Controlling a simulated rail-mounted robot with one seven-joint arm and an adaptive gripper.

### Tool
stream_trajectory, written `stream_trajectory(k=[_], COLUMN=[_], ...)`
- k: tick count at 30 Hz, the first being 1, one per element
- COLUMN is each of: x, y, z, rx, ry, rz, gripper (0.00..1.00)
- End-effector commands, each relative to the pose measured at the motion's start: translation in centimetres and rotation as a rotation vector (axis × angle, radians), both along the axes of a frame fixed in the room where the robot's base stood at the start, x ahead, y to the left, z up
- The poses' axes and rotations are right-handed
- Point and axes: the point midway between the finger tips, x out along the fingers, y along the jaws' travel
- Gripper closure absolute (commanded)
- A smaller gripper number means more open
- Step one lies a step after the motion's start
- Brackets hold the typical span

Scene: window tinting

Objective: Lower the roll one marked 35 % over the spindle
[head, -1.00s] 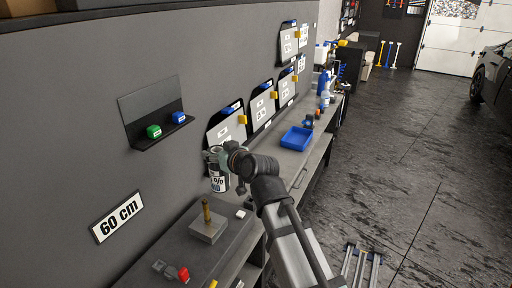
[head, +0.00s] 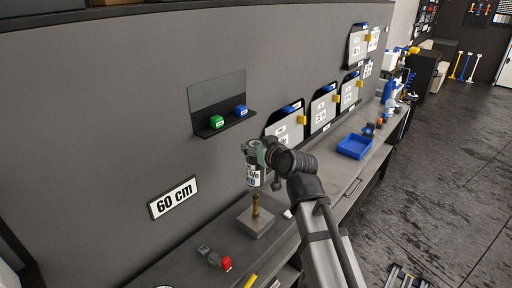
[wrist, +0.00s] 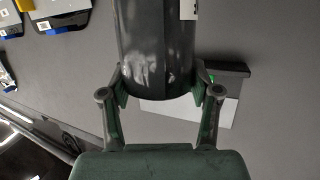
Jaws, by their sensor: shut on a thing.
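The roll (head: 253,176), dark with a white label reading "%", is held upright in my gripper (head: 253,150) in the head view. The rest of its marking is too small to read. The spindle is a brass post (head: 256,205) on a grey square base (head: 256,222) on the bench. The roll's lower end is just above the spindle's top, roughly in line with it; I cannot tell whether they overlap. In the wrist view my gripper (wrist: 160,95) has its two fingers closed on either side of the dark roll (wrist: 155,45). The spindle is not visible there.
A wall shelf (head: 225,124) holds a green block (head: 216,122) and a blue block (head: 241,111). A "60 cm" sign (head: 173,197) hangs on the wall. A red-ended tool (head: 226,263) lies on the bench near the base. A blue tray (head: 354,146) stands farther along.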

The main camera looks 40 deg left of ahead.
Motion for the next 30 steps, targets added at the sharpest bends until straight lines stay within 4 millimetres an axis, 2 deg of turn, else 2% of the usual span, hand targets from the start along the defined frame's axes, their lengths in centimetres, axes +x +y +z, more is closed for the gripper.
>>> stream_trajectory(k=[30], x=[0.0], y=[-0.1], z=[-6.1], rx=[0.002], ry=[-0.001], rz=[-0.001], gripper=[1.00])
